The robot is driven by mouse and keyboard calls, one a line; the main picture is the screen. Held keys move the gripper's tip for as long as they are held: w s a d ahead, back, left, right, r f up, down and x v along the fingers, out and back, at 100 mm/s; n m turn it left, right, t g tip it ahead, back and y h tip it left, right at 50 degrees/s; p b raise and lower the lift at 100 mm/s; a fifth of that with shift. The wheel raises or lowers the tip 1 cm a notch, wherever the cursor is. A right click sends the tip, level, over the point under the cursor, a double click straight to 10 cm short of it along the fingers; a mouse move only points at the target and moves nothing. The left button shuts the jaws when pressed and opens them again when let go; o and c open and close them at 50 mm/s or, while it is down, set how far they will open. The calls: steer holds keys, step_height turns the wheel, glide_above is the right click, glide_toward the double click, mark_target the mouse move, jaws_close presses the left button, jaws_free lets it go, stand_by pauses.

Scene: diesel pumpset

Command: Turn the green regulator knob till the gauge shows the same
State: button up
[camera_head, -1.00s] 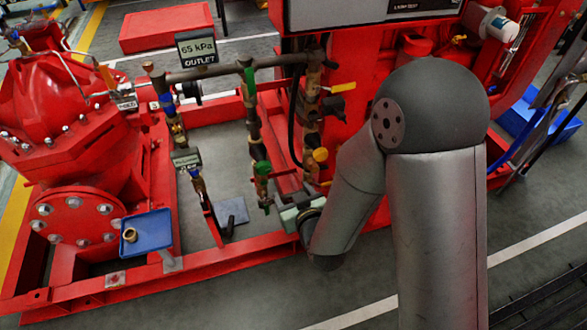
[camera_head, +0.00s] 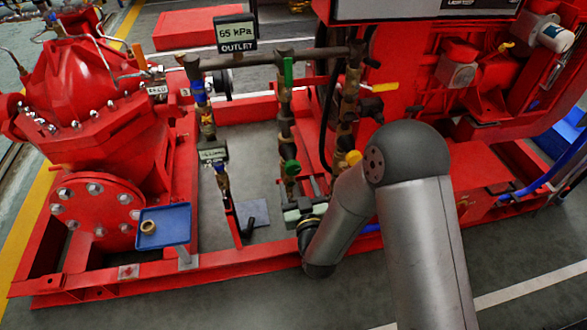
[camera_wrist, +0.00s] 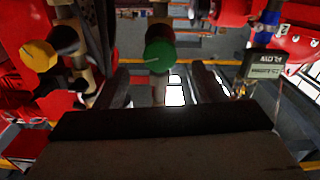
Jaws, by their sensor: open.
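The green regulator knob (camera_head: 291,167) is on the middle vertical pipe in the head view. It also shows in the wrist view (camera_wrist: 160,56), where it is round with a pale line on its face. The outlet gauge (camera_head: 236,34) reads 65 kPa on a pale screen. My gripper (camera_head: 298,210) is below the knob in the head view, partly hidden by my arm. In the wrist view its two fingers (camera_wrist: 160,80) are apart, with the knob centred just above the gap between their tips. No contact with the knob is visible.
A yellow knob (camera_wrist: 38,56) is left of the green one in the wrist view. A flow display (camera_wrist: 264,64) stands to the right there. A blue tray (camera_head: 164,226) holds a small brass ring. Red frame beams and pipes surround the knob.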

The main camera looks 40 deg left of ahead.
mark_target(294, 171)
steer(key=x, duration=0.7)
steer(key=shift+w, duration=0.1)
steer(key=c, duration=1)
